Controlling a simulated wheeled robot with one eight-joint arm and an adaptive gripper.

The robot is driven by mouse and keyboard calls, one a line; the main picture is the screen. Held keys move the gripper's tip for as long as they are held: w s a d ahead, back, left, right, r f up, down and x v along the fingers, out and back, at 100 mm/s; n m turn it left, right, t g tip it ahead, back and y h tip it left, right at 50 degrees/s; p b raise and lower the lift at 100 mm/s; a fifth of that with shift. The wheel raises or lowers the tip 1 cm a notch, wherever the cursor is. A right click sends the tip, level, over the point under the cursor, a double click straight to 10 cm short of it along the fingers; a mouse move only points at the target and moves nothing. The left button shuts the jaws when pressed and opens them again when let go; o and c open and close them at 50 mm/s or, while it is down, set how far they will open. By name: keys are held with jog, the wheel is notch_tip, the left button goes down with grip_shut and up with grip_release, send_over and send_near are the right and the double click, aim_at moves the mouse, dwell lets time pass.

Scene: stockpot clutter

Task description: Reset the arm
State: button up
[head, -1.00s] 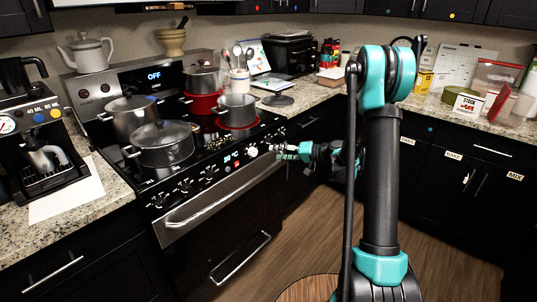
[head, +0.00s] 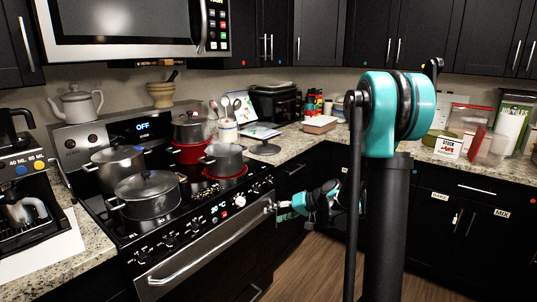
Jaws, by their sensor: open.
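My arm (head: 384,215) rises through the right half of the head view, teal at its joint with a dark link below. My gripper (head: 285,206) points left, near the right end of the stove front, just in front of the oven handle and knobs. It is small in the picture, and I see nothing held between its fingers. Whether it touches the stove front I cannot tell. The wrist behind it is partly hidden by my arm.
The stove (head: 190,230) bears several pots, among them a lidded stockpot (head: 148,196) and a grey pot (head: 222,160) on a red glowing burner. A microwave (head: 130,27) hangs above. Containers crowd the right counter (head: 425,156). Bare floor (head: 318,262) shows below my gripper.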

jog(key=s+d+f+h, duration=0.1)
jog(key=s+d+h, duration=0.2)
jog(key=s+d, duration=0.2)
jog(key=s+d+f+m+h, duration=0.1)
jog(key=s+d, duration=0.4)
jog(key=s, duration=0.7)
jog(key=s+d+f+h, duration=0.3)
jog(key=s+d+h, duration=0.3)
jog(key=s, duration=0.2)
jog(key=shift+s+g, duration=0.3)
jog(key=shift+s, duration=0.05)
